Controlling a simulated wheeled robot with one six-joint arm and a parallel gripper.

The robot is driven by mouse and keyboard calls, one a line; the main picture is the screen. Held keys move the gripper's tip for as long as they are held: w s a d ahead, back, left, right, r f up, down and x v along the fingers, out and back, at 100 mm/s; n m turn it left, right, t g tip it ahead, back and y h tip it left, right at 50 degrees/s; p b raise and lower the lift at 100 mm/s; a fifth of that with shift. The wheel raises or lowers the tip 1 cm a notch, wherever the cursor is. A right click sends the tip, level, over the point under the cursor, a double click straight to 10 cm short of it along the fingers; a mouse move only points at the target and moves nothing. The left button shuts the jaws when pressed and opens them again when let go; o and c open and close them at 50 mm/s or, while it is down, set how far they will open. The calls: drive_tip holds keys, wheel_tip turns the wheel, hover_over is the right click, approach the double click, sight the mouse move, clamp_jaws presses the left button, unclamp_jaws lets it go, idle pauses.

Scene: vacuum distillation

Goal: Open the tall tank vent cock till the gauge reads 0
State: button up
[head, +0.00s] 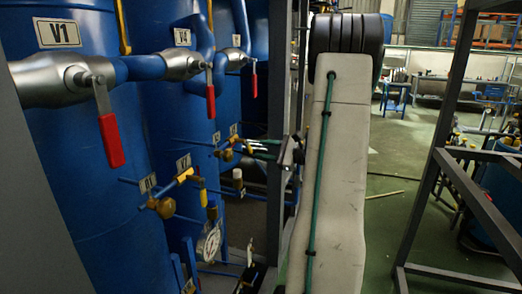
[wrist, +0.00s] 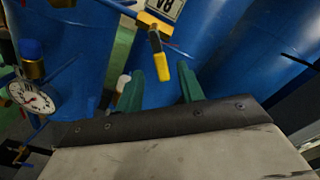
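A small cock with a yellow-ended lever (wrist: 156,42) hangs by a tag reading V8 (wrist: 165,8) in the wrist view, on a blue tank. My gripper (wrist: 161,88) has two green fingers spread apart with nothing between them. The lever is ahead of the fingers and apart from them. In the head view, my gripper (head: 254,148) is beside the small brass cocks (head: 228,153) on the tanks. A round white gauge with a red mark (wrist: 36,100) is at left in the wrist view; a gauge also shows in the head view (head: 209,241). I cannot read either.
Large blue tanks (head: 70,150) fill the left. Red-handled valves (head: 109,140) stick out from them, one tagged V1 (head: 57,34). A nearer brass cock (head: 162,206) sits lower. A dark frame post (head: 280,100) stands close to my arm. Green floor is open at right, beside a metal frame (head: 440,160).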

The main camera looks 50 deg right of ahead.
drive_tip(key=shift+d, duration=0.1)
drive_tip(key=c, duration=0.4)
drive_tip(key=s+f+m+h, duration=0.1)
drive_tip(key=s+f+m, duration=0.2)
drive_tip(key=shift+s+f, duration=0.1)
drive_tip(key=shift+f, duration=0.05)
clamp_jaws()
drive_tip(key=s+a+f+m+t+h, duration=0.1)
drive_tip(key=s+a+f+m, duration=0.1)
drive_tip(key=m, duration=0.7)
drive_tip(key=s+a+f+m+t+h, duration=0.1)
drive_tip(key=s+a+f+m, duration=0.15)
drive_tip(key=m, duration=0.55)
drive_tip(key=w+d+r, duration=0.2)
drive_tip(key=w+r, duration=0.2)
drive_tip(key=w, duration=0.6)
drive_tip(key=shift+w+r, duration=0.25)
drive_tip(key=shift+r, duration=0.15)
drive_tip(key=shift+d, duration=0.25)
